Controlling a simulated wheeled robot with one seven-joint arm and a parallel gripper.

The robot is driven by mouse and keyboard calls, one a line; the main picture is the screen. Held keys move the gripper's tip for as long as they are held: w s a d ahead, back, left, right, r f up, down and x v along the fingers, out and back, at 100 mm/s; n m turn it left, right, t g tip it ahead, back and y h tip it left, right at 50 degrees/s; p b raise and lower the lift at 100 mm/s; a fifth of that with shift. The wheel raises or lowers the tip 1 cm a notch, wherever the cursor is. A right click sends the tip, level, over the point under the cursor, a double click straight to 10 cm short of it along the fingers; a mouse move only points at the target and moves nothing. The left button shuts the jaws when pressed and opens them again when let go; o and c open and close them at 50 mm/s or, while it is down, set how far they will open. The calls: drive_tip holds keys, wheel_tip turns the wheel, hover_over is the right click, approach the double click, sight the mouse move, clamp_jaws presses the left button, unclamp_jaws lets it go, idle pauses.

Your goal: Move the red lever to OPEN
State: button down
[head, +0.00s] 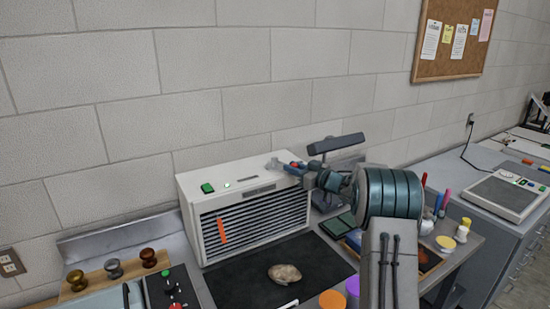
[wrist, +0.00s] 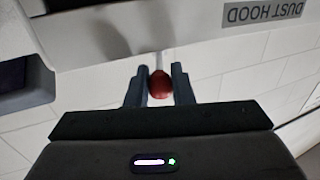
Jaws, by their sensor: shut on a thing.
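The red lever shows in the wrist view as a round red knob (wrist: 160,86) on a thin pale stem. My gripper (wrist: 160,90) has one dark finger on each side of the knob and is shut on it. In the head view my gripper (head: 284,165) reaches in from the right to the top right of the white dust hood (head: 200,187), with a bit of red at its fingers. The hood's label (wrist: 262,13) reads DUST HOOD, upside down in the wrist view. I can read no OPEN marking in either view.
The hood has a slatted front with an orange strip (head: 222,230) and a green button (head: 207,188) on top. A brownish stone (head: 285,273) lies on a black mat (head: 240,285) before it. Knobs, a control box, pens and jars crowd both sides.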

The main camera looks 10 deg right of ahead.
drive_tip(key=shift+w+d+n+g+y+p, duration=0.35)
drive_tip(key=shift+n+g+y+p, duration=0.2)
drive_tip(key=shift+g+y, duration=0.1)
drive_tip(key=shift+w+d+n+g+y+p, duration=0.3)
drive_tip(key=shift+n+g+y+p, duration=0.2)
drive_tip(key=shift+n+g+y, duration=0.1)
drive_tip(key=shift+w+d+n+g+y+p, duration=0.35)
drive_tip(key=shift+n+g+y+p, duration=0.2)
drive_tip(key=shift+g+y, duration=0.1)
drive_tip(key=shift+w+d+n+g+y+p, duration=0.1)
drive_tip(key=shift+w+n+g+y+p, duration=0.25)
drive_tip(key=shift+g, duration=0.3)
drive_tip(key=shift+w+d+n+g+y+p, duration=0.1)
drive_tip(key=shift+w+n+g+y+p, duration=0.1)
drive_tip(key=shift+n+g+y, duration=0.3)
drive_tip(key=shift+w+d+n+g, duration=0.1)
drive_tip(key=shift+w+n+g, duration=0.05)
drive_tip(key=shift+n+g, duration=0.15)
drive_tip(key=c, duration=1.3)
unclamp_jaws()
